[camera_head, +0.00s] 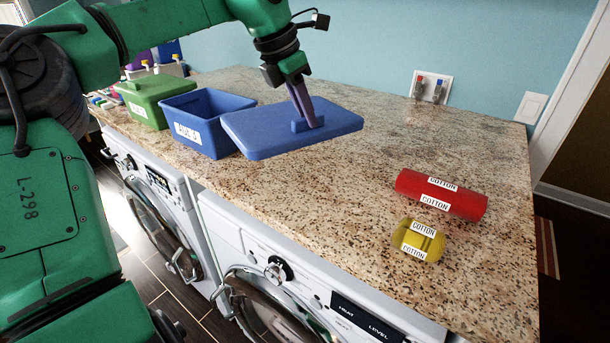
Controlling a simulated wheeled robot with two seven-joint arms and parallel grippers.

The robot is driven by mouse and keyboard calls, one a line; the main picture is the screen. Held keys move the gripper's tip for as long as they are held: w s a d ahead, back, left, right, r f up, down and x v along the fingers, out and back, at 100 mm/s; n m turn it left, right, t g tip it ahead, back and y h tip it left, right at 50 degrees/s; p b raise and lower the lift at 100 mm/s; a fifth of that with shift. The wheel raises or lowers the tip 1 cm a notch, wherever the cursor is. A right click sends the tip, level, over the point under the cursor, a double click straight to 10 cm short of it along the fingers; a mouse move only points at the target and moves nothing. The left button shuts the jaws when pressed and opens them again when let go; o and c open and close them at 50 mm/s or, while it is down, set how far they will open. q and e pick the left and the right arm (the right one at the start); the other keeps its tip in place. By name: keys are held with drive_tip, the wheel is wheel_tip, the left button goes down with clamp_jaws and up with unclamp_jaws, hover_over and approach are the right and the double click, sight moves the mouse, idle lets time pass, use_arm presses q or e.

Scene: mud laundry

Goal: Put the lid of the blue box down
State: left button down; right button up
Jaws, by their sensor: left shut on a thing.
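The blue box (205,139) stands open on the counter, left of the picture's middle, with a white label on its front. Its flat blue lid (335,126) is to the right of it, with a small raised handle on top. My left gripper (308,122) points down and is shut on that handle. The lid looks roughly level; whether it touches the counter or hangs just above it I cannot tell. The lid's near left corner is close to the box's right side. My right gripper is not in view.
A green lidded box (146,108) stands left of the blue box. A red cylinder (440,194) and a yellow object (418,241), both labelled COTTON, lie on the right of the granite counter (440,130). Counter between lid and red cylinder is clear. Washing machines (230,232) stand below.

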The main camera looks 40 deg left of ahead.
sight(302, 130)
use_arm(q)
wheel_tip(302, 130, down, 6)
drive_tip(key=shift+r+p, duration=0.15)
drive_tip(key=shift+p, duration=0.2)
drive_tip(key=f, duration=0.2)
drive_tip(key=f+p, duration=0.1)
drive_tip(key=f, duration=0.4)
drive_tip(key=shift+d+f+p, duration=0.1)
drive_tip(key=shift+d+p, duration=0.15)
drive_tip(key=shift+p, duration=0.05)
drive_tip(key=shift+a+f, duration=0.1)
drive_tip(key=shift+f, duration=0.05)
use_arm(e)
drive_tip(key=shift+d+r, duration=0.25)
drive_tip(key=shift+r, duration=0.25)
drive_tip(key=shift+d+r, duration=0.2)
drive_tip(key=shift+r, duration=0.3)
